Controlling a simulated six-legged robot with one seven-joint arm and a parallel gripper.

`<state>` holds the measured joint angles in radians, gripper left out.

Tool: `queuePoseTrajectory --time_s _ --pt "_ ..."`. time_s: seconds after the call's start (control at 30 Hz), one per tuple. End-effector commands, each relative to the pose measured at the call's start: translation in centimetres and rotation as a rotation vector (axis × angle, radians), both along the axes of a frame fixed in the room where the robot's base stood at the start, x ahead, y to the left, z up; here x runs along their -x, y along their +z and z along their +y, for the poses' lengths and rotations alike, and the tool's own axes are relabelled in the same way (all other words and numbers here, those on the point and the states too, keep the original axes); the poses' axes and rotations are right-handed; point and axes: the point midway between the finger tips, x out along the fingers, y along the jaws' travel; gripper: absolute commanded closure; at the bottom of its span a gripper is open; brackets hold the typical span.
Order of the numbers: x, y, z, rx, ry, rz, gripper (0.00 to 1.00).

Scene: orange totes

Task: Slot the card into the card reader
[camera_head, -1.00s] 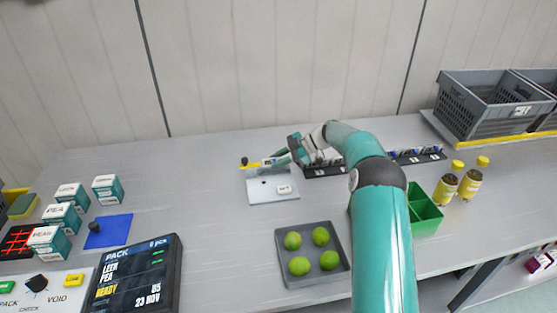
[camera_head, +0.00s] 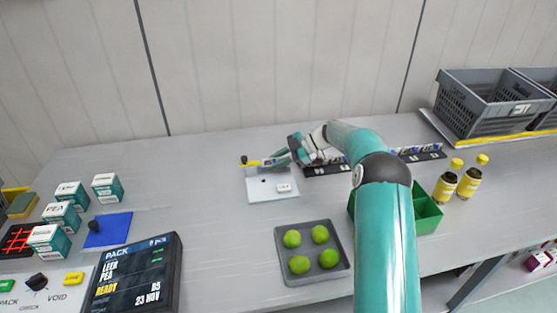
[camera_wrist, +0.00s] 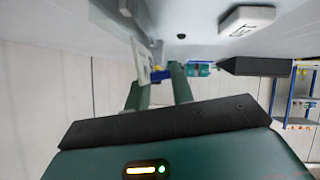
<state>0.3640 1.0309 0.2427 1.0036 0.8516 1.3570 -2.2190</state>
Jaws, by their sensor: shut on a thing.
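My gripper (camera_head: 279,160) is at the back middle of the table, above the rear edge of a pale plate (camera_head: 262,196) that looks like the card reader's base. It is shut on a small pale card (camera_head: 268,162) with blue and yellow marks. The card sticks out to the left of the fingers, beside a yellow piece with a black knob (camera_head: 244,159). In the wrist view the card (camera_wrist: 141,65) is seen nearly edge-on near the teal fingertips (camera_wrist: 158,78). I cannot tell whether the card sits in a slot.
A white labelled block (camera_head: 284,188) sits on the plate. A black rack (camera_head: 321,171) of cards stands right of my gripper. A grey tray (camera_head: 283,276) with several green balls lies in front. A green bin (camera_head: 428,217) and two yellow-capped bottles stand right.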

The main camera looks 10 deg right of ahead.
Motion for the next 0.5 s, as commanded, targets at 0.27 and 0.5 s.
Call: queuePoseTrajectory --time_s 0.27,0.5 --pt "-0.01 -0.54 -0.02 0.0 -0.001 0.001 1.0" --pt "0.0 -0.62 -0.01 0.0 -0.001 0.001 0.51"
